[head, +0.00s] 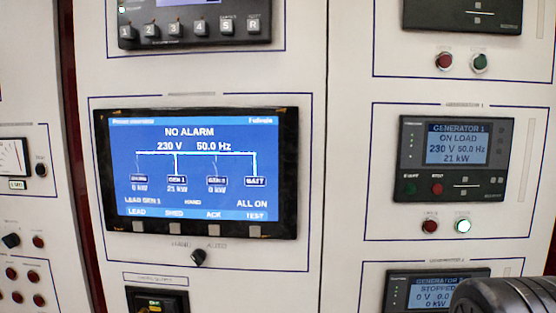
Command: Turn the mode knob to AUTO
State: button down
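The mode knob (198,258) is a small black rotary knob on the white panel, just below the large blue display (190,170). Two small blurred labels stand above it, one to its upper left and one to its upper right; the right one looks like AUTO. The knob is too small and blurred for me to tell which label it points to. The display reads NO ALARM, 230 V, 50.0 Hz, with a small word like HAND in its lower middle. My gripper is not in view. A dark rounded part at the bottom right corner appears to be my arm, far from the knob.
Another controller below is partly covered by the dark part. A black breaker-like unit (157,302) sits below left of the knob. Small knobs and red buttons line the left panel.

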aim_at(199, 255)
jog(key=k+l+u, duration=0.1)
jog(key=u, duration=0.25)
jog(key=l+u, duration=0.2)
jog(key=u, duration=0.2)
jog(key=k+j, duration=0.05)
